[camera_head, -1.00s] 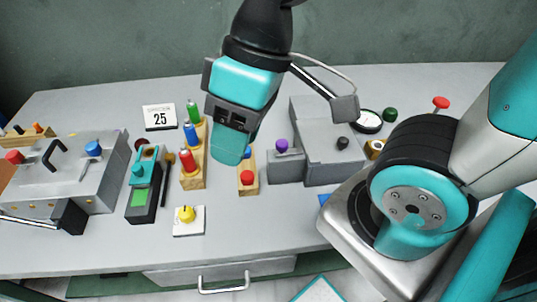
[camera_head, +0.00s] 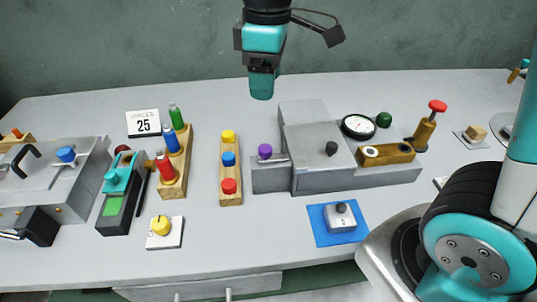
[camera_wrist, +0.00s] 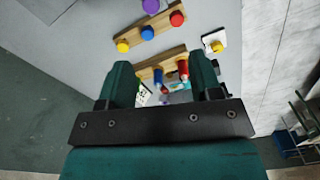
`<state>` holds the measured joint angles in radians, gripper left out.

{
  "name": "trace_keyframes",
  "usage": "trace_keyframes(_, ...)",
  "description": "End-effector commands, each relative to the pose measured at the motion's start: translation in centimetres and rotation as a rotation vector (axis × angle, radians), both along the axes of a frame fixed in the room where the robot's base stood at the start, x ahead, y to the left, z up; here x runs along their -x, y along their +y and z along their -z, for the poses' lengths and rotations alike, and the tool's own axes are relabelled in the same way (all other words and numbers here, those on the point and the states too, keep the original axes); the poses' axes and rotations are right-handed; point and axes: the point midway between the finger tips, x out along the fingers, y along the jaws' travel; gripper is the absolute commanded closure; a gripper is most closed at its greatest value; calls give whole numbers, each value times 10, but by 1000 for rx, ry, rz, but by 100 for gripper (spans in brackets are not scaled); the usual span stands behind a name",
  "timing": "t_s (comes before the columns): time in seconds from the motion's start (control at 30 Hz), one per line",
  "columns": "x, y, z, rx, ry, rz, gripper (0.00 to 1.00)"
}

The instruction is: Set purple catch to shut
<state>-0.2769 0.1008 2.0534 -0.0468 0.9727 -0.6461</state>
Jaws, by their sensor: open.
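The purple catch (camera_head: 265,151) is a round purple knob on the low left part of a grey press (camera_head: 310,125), with a small light lever beside it. I cannot tell whether the catch is shut. In the wrist view the purple knob (camera_wrist: 151,5) shows at the top edge, partly cut off. My gripper (camera_head: 261,90) hangs above the back of the table, behind the purple catch and apart from it. In the wrist view its two fingers (camera_wrist: 166,85) stand apart with nothing held between them.
A wooden strip (camera_head: 230,190) with yellow, blue and red knobs lies left of the press. A rack of coloured bottles (camera_head: 173,155) stands further left. A dial gauge (camera_head: 358,126) and a brass block (camera_head: 385,154) sit on the press's right. A blue mat (camera_head: 323,232) lies in front.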

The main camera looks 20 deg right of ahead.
Motion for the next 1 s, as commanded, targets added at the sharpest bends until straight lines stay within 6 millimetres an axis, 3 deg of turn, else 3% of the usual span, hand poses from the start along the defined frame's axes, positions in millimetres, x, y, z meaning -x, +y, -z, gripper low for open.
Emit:
trace_keyframes(0.1, -15, -4, 10, 29, 8, -31, 42)
trace_keyframes(0.27, -15, -5, 30, 33, 12, -35, 42)
trace_keyframes(0.7, -14, -5, 129, 32, 14, -34, 42)
trace_keyframes(1.0, -15, -5, 172, 30, 9, -33, 42)
